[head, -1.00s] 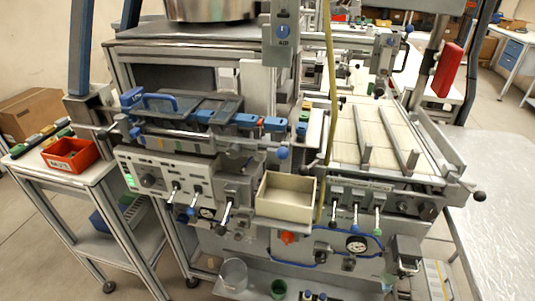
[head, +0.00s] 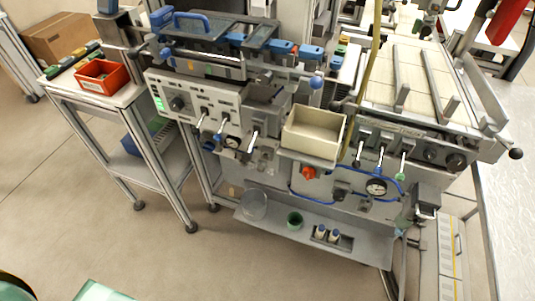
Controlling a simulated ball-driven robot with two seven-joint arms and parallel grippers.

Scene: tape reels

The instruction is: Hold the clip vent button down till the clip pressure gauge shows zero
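Two round white-faced gauges show on the machine's front: a larger one (head: 376,187) at the lower right with a blue hose by it, and a smaller one (head: 232,142) under the left control panel. I cannot tell which is the clip pressure gauge, and the needles are too small to read. A red knob (head: 307,173) sits below the beige bin. No clip vent button can be picked out for sure at this distance. Neither of my grippers is in view.
The left control panel (head: 188,104) has several levers. A beige bin (head: 313,133) juts out in front. A low grey shelf (head: 268,225) holds a clear tub (head: 254,203) and a green cup (head: 294,220). A red bin (head: 103,76) stands on the left cart.

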